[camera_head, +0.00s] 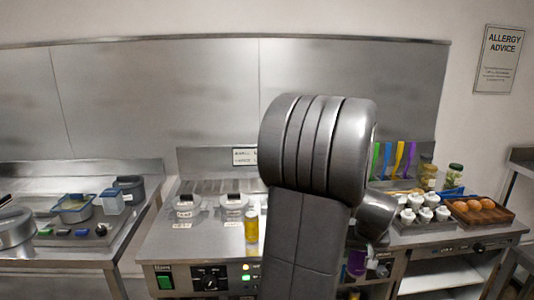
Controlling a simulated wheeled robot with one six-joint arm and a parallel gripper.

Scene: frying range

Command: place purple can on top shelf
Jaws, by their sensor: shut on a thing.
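The purple can (356,263) shows low in the view, just right of my grey arm, which hides part of it. My gripper (368,266) is shut on the can and holds it in front of the counter's front edge. The fingertips are small and partly hidden. A pale shelf (432,279) shows under the right counter, to the right of the can. I cannot tell from this view whether it is the top shelf.
A yellow can (251,227) stands on the frying range (215,250) near two lidded fryer wells. Containers stand on the left counter.

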